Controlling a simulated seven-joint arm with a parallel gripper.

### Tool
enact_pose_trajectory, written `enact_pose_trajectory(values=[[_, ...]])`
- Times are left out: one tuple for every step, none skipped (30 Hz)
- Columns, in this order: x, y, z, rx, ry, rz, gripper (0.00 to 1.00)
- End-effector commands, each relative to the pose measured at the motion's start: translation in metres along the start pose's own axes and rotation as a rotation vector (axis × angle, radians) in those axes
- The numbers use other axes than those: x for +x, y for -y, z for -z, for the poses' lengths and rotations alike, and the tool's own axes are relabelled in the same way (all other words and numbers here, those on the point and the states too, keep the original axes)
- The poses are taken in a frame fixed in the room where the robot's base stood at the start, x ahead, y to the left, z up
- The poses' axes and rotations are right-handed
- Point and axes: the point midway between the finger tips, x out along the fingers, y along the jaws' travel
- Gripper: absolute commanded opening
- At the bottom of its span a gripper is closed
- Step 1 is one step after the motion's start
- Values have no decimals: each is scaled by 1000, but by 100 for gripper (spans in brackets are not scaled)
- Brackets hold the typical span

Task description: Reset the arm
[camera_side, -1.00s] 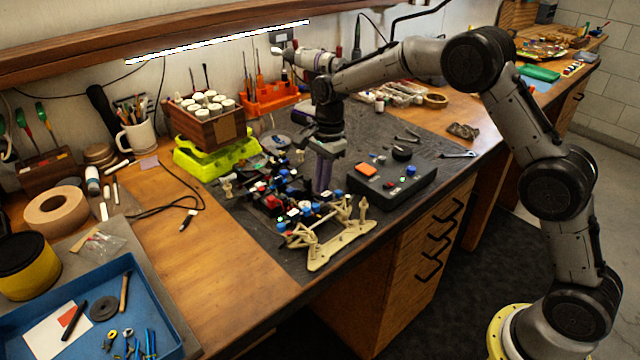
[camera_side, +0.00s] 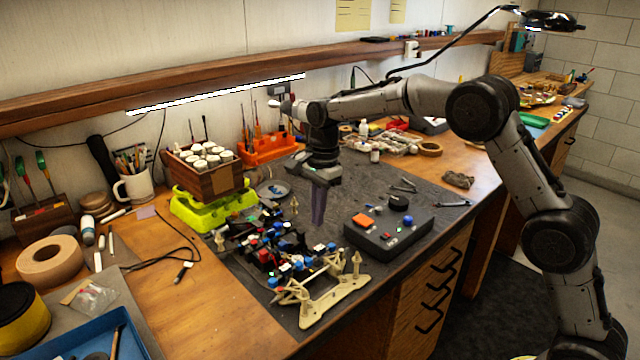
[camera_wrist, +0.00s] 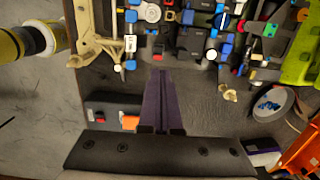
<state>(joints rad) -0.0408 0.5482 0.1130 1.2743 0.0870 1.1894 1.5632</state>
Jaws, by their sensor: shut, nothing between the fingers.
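My gripper (camera_side: 318,221) points down above the dark mat, its purple fingers together and empty. In the wrist view its fingers (camera_wrist: 160,76) form one narrow wedge, tips near the racecar's edge in the picture. The racecar (camera_side: 270,250), a dark chassis with red, blue and white parts, lies on the mat to the left of and in front of the gripper. It spans the top of the wrist view (camera_wrist: 190,40). A cream-coloured suspension frame (camera_side: 335,297) is at its front end. My fingers look apart from the car and above the mat.
A black control box (camera_side: 390,232) with an orange part stands right of the gripper. A yellow-green stand (camera_side: 200,212) bearing a wooden box (camera_side: 208,178) and an orange tool rack (camera_side: 268,148) are behind.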

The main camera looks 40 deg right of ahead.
Motion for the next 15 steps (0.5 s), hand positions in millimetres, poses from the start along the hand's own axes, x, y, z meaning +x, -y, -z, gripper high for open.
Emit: enact_pose_trajectory(values=[[-13, 2, 0, 1, 0, 7, 0], [-20, 2, 1, 1, 0, 7, 0], [-28, 2, 1, 1, -1, 8, 0], [-34, 2, 1, 1, -1, 7, 0], [-40, 2, 1, 1, -1, 7, 0], [-48, 3, 1, 2, -1, 8, 0], [-52, 2, 1, 2, -1, 7, 0], [-57, 2, 2, 2, -1, 7, 0], [-62, 2, 2, 2, -1, 7, 0], [-66, 3, 2, 2, -1, 7, 0], [-69, 3, 2, 2, -1, 7, 0], [-72, 3, 2, 2, -1, 6, 0], [-74, 3, 2, 2, -1, 7, 0], [-76, 2, 2, 2, -1, 8, 0], [-81, 2, 2, 2, -1, 13, 0]])
